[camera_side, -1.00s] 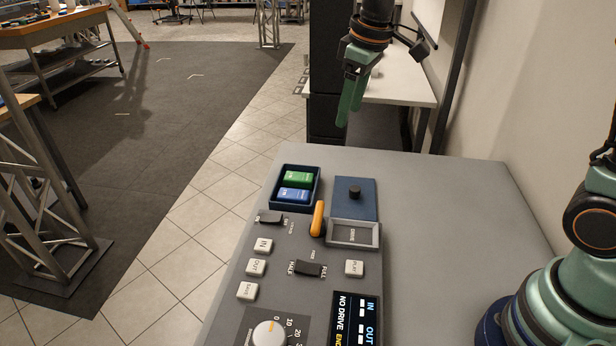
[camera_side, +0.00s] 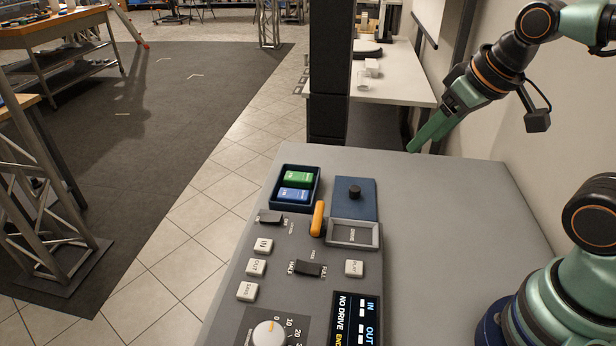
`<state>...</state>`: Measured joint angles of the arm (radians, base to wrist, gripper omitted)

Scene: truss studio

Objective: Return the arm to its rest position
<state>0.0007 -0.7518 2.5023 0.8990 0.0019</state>
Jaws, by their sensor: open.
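My gripper (camera_side: 424,143), with green fingers, is at the upper right, above and around the far right part of the grey table (camera_side: 455,220). Its fingers point down and to the left. I see nothing between them. The arm's upper links come in from the right edge, and the gripper is clear of the control panel.
The panel has a blue tray (camera_side: 318,188) with a green block (camera_side: 298,177) and a blue block (camera_side: 294,194), a blue plate with a black knob (camera_side: 354,191), an orange lever (camera_side: 318,218), and a screen (camera_side: 356,320). A white bench (camera_side: 400,83) stands behind.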

